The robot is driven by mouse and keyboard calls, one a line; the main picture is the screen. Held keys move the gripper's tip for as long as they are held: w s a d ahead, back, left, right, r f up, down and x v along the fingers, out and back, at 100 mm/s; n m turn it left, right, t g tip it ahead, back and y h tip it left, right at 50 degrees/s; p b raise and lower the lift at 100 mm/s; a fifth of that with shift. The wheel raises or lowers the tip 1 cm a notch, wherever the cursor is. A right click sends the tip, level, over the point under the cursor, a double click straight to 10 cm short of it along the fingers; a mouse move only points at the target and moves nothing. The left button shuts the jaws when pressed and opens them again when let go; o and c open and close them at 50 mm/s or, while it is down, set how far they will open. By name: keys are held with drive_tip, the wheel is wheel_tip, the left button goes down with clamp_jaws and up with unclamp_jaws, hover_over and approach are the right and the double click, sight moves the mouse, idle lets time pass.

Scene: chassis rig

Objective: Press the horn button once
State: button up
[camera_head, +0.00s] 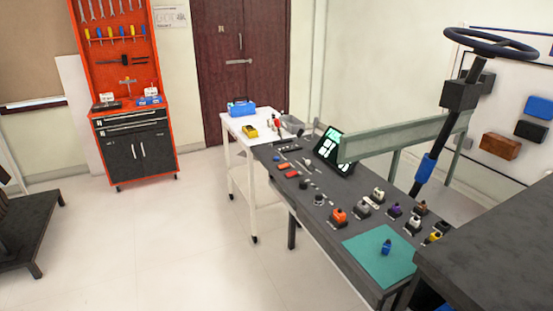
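The black steering wheel (490,44) stands at the upper right, on top of a dark slanted column (437,140). The column carries a black box (459,95) below the wheel and a blue sleeve (426,167) lower down. I see the wheel from the side and at a shallow angle, and I cannot make out a separate horn button on it. My gripper is not in view, so its opening and its distance from the wheel do not show.
A dark workbench (325,222) with a screen (331,150), a teal mat (364,262) and several small parts stands below the wheel. A grey-green beam (400,136) runs behind it. A dark surface (490,260) fills the lower right.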

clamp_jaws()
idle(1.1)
